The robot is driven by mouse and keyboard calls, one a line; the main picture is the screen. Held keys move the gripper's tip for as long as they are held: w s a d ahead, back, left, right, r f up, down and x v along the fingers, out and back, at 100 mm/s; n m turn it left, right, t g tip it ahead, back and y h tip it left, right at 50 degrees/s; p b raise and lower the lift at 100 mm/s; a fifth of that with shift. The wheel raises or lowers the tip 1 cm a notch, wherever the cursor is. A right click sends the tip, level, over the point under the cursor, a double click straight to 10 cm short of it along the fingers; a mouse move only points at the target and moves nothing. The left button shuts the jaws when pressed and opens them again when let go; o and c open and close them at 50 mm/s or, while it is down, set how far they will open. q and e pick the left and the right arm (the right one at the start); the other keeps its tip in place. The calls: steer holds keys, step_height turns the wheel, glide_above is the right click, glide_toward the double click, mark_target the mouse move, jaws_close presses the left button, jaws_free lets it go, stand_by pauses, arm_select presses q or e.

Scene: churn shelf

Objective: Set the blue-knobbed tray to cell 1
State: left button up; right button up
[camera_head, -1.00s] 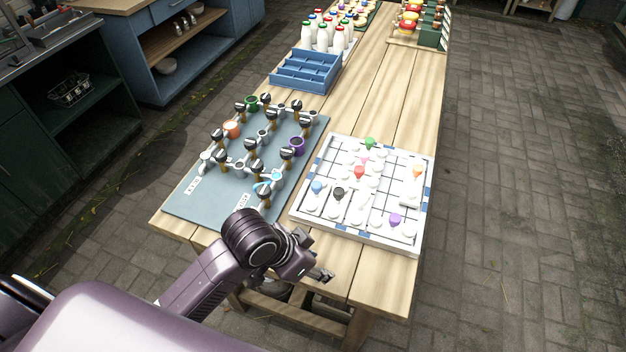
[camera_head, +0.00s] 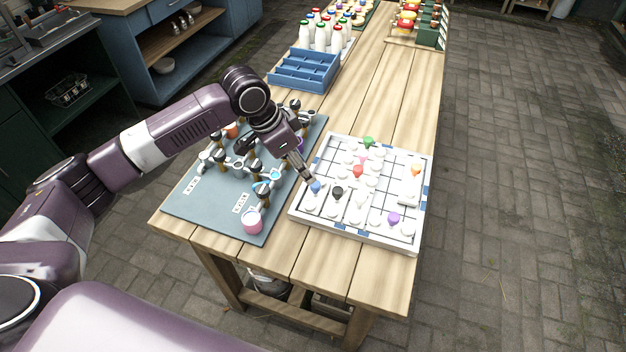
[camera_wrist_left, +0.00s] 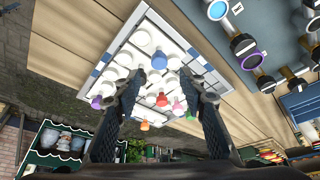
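The blue knob (camera_head: 316,187) stands on a white tray at the left side of the white gridded board (camera_head: 372,244). In the left wrist view the blue knob (camera_wrist_left: 159,60) shows ahead of the fingers, in the gap between their tips. My left gripper (camera_head: 308,178) is just above and beside this knob, pointing down at the board. Its two fingers (camera_wrist_left: 162,78) are apart with nothing between them; I cannot tell how close the tips are to the knob. The cell numbers cannot be read. My right gripper is not in view.
Black (camera_head: 338,191), red (camera_head: 359,172), green (camera_head: 369,142), orange (camera_head: 417,170) and purple (camera_head: 394,218) knobs stand on the board. A grey mat (camera_head: 205,208) with cups and posts lies left, a pink cup (camera_head: 252,222) at its front. A blue crate (camera_head: 305,72) stands behind.

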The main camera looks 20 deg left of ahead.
mark_target(315, 184)
arm_select(q)
steer(key=p+x, duration=0.1)
steer(key=x, duration=0.6)
steer(key=shift+d+f, duration=0.1)
steer(key=shift+f, duration=0.1)
jaws_close()
